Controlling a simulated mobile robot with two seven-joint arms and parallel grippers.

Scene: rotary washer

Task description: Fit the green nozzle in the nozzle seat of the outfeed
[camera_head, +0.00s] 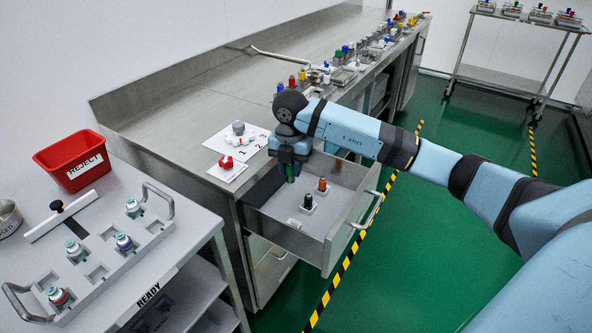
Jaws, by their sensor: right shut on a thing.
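My right gripper (290,163) reaches in from the right and points down over the open drawer (331,240). It is shut on a small green nozzle (291,178), of which only a little shows below the dark fingers. An orange-brown nozzle (322,185) and a dark nozzle (308,202) stand in small square holders in the drawer. I cannot make out the nozzle seat of the outfeed in this view. My left gripper is out of view.
On the bench top beside the drawer lie a white numbered card (223,143) and a red part (226,162). The left table has a red REJECT bin (73,160) and a handled tray (152,250) with several vials. Several colourful fixtures line the bench's far end (385,42).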

